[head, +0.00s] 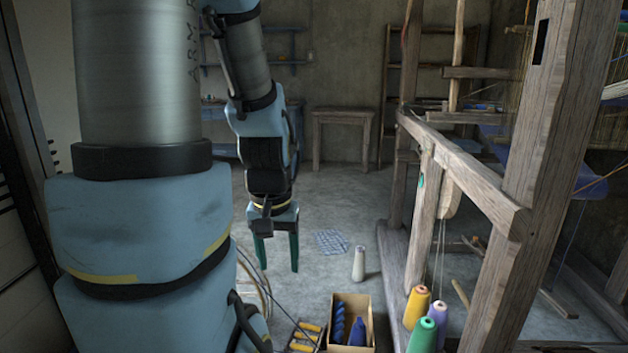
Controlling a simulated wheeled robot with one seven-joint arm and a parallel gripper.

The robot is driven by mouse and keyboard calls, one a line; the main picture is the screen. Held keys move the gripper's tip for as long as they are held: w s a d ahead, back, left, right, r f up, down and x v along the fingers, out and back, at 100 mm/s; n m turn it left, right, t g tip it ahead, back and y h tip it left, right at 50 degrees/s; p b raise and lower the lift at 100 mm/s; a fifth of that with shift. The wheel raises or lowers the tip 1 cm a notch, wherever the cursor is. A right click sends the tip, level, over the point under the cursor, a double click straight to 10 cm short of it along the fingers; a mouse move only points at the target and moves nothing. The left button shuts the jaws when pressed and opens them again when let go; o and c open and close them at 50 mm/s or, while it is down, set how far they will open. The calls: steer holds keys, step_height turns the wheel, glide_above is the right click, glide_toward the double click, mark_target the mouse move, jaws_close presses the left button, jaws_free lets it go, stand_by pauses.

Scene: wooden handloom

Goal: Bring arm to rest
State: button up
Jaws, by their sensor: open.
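My arm comes down from the top of the head view, in blue and grey links. My gripper (277,254) hangs from it, pointing down, with two dark green fingers apart. Nothing shows between the fingers. The gripper is left of the wooden loom and appears clear of it. The near part of my arm hides much of the left side of the view.
The wooden loom (470,180) fills the right side. A pale cone (359,264) stands on the floor. An open box (350,307) with blue yarn and several coloured cones (421,338) are at the front. A wooden table (343,116) stands behind. Floor between is mostly clear.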

step_height(320, 180, up, 16)
steer(key=p, duration=1.3)
steer(key=shift+f, duration=0.2)
